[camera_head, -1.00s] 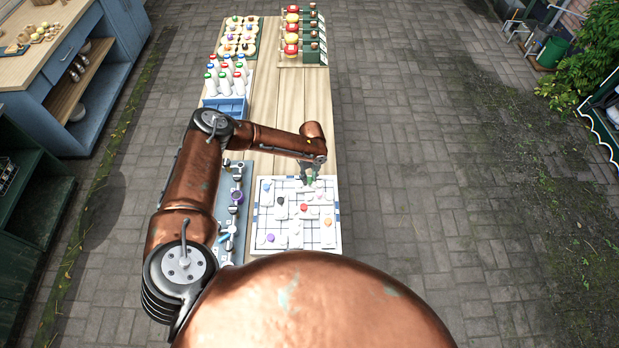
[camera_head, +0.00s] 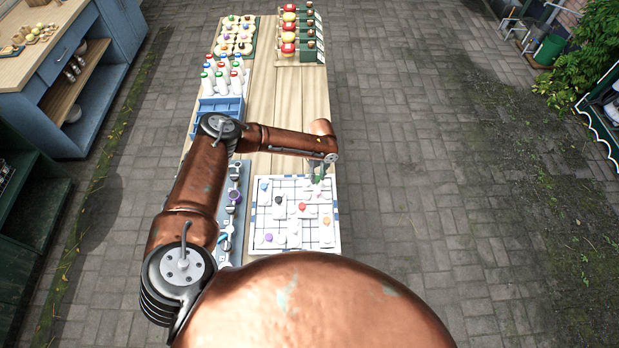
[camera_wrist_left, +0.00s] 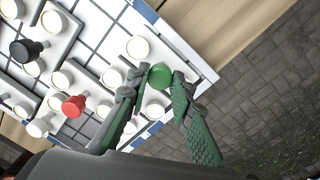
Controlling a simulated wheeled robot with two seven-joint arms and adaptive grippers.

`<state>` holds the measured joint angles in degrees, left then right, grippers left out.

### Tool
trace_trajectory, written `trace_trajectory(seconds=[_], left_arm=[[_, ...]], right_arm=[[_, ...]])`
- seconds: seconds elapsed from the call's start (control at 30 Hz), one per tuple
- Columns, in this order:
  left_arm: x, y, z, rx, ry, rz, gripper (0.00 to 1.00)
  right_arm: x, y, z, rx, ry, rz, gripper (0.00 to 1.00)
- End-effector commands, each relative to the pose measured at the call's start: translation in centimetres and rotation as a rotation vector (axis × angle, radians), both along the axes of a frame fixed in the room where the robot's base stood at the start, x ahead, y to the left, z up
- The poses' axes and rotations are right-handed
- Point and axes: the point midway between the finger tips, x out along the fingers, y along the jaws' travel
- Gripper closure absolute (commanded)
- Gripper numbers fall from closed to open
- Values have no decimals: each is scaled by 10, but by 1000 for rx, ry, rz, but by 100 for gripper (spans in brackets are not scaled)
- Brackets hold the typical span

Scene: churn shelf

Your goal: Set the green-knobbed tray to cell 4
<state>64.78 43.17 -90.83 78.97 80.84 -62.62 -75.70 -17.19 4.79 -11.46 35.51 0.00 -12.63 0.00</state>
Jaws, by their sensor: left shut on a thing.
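The green knob (camera_wrist_left: 161,76) of the tray sits between the fingertips of my left gripper (camera_wrist_left: 157,82), which is shut on it. In the head view my left gripper (camera_head: 318,172) is over the far right corner of the white gridded board (camera_head: 337,215). Other white trays on the board carry a red knob (camera_head: 302,207), a black knob (camera_head: 279,201), a blue knob (camera_head: 265,186), an orange knob (camera_head: 327,222) and a purple knob (camera_head: 268,238). My right gripper is out of view.
The red knob (camera_wrist_left: 73,106) and black knob (camera_wrist_left: 22,50) stand left of my fingers in the wrist view. A blue-grey rack (camera_head: 236,195) runs along the board's left side. Bottles (camera_head: 223,75) stand farther back. The wooden tabletop (camera_head: 275,100) beyond the board is mostly bare.

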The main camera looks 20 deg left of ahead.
Motion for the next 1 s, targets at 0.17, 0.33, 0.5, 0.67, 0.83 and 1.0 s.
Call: trace_trajectory(seconds=[0.17, 0.33, 0.5, 0.67, 0.83, 1.0], left_arm=[[2, -5, 0, -6, -3, -1, 100], [2, -7, 1, -8, -4, -3, 74], [2, -5, 1, -7, -4, -1, 63], [2, -4, 0, -5, -2, 0, 61], [2, -3, 3, -5, -3, 1, 61], [3, -4, 23, -6, -4, 1, 61]], right_arm=[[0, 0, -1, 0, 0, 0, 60], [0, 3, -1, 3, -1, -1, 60], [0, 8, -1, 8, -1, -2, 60], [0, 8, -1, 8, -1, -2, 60], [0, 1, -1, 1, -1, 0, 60], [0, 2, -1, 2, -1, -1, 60]])
